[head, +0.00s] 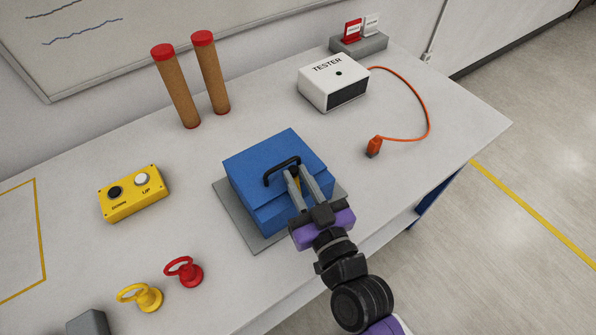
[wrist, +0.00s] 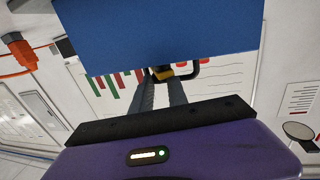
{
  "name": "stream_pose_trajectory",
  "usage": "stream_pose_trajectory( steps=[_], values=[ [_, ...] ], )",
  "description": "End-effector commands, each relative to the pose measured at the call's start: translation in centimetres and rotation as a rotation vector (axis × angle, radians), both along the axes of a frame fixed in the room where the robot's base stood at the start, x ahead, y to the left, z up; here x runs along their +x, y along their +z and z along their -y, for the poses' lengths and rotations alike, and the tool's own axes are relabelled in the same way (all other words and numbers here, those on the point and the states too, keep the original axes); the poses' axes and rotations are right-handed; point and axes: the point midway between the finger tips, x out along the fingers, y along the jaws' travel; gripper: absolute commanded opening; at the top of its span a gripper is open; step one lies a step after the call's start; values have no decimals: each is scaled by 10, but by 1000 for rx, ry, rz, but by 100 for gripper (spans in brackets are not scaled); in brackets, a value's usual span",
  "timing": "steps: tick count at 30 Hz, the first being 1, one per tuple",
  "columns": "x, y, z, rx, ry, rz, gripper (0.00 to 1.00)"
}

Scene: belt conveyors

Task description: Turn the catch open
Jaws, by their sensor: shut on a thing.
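A blue box (head: 262,158) with a black handle (head: 276,172) on top sits on a grey mat (head: 230,205) on the table. My gripper (head: 297,178) reaches the box's near side, just beside the handle. In the wrist view the blue box fills the top, and the tips of my fingers (wrist: 161,80) are closed on a small yellow catch (wrist: 161,73). The black handle (wrist: 188,69) shows just right of them. In the head view my fingers mostly hide the catch, so its exact angle cannot be told.
A yellow button box (head: 133,193) stands left, with red (head: 185,271) and yellow (head: 140,297) ring-handled pieces in front. Two brown rods (head: 178,95) stand behind. A white tester (head: 333,82) with an orange cable and plug (head: 374,146) lies back right. The table right of the box is clear.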

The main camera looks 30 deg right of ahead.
Motion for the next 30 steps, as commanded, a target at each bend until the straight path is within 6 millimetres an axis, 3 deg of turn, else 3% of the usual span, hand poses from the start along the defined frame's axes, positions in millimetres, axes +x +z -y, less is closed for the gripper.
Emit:
stream_pose_trajectory(
  steps=[5, 30],
  values=[
    [-1, 6, 2, 5, -115, -3, 0],
    [-8, -2, 2, 6, -741, -1, 0]
  ],
)
